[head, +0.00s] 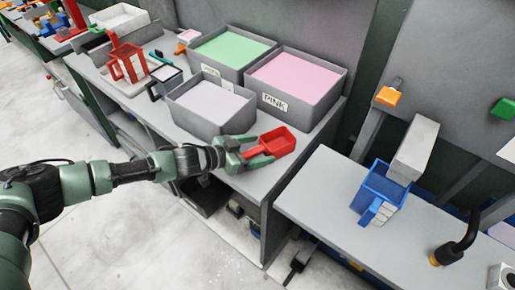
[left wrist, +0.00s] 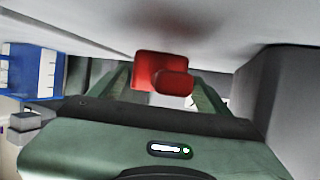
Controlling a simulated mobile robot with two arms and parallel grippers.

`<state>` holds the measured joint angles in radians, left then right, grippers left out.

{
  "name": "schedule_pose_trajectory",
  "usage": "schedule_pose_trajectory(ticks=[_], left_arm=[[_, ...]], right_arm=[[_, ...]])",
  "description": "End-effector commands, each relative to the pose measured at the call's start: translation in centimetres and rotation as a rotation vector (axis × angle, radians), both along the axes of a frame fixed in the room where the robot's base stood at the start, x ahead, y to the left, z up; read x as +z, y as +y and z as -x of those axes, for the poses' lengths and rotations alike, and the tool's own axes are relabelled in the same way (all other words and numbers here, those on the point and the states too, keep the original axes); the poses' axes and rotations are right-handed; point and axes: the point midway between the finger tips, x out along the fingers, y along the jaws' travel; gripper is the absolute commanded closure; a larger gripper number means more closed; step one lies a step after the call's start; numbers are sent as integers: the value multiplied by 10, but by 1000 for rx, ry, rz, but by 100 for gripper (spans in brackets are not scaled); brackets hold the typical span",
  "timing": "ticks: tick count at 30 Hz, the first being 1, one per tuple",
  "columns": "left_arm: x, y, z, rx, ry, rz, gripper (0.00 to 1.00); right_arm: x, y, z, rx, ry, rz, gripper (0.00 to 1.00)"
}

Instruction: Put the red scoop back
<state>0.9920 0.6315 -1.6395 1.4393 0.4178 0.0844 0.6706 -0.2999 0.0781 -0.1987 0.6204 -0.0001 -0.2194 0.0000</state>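The red scoop (head: 280,142) lies on the grey bench top near its right front corner, in front of the pink bin. Its handle points left, toward my left gripper (head: 262,149). The gripper is open, with one finger on each side of the handle and gaps between. In the left wrist view the scoop (left wrist: 147,70) sits between the spread fingers, its handle end toward the camera. My right gripper is not in view.
Bins of white (head: 207,112), green (head: 240,52) and pink (head: 308,85) material stand close behind the scoop. A red frame (head: 128,65) stands at the left. Beyond a gap, the right bench holds a blue container (head: 382,190) under a grey block.

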Motion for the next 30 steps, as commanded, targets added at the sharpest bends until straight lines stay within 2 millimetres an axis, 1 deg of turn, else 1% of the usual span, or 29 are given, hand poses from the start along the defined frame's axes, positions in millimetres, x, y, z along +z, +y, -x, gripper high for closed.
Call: schedule_pose_trajectory(ticks=[4, 7, 8, 11, 21, 24, 27, 30], left_arm=[[1, 0, 0, 0, 0, 0, 22], [6, 0, 0, 0, -1, 0, 22], [4, 3, 1, 1, 0, -1, 22], [9, 15, 8, 2, 0, -1, 22], [36, 70, 44, 1, -1, -2, 22], [42, 81, 52, 1, -1, -3, 22], [46, 89, 58, 1, -1, -2, 22], [48, 92, 61, -1, 0, 0, 22]], right_arm=[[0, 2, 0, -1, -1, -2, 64], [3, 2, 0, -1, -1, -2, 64], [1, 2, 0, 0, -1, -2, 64], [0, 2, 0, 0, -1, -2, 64], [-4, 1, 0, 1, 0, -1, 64], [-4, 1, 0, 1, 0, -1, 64], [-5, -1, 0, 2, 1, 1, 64], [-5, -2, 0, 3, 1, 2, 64]])
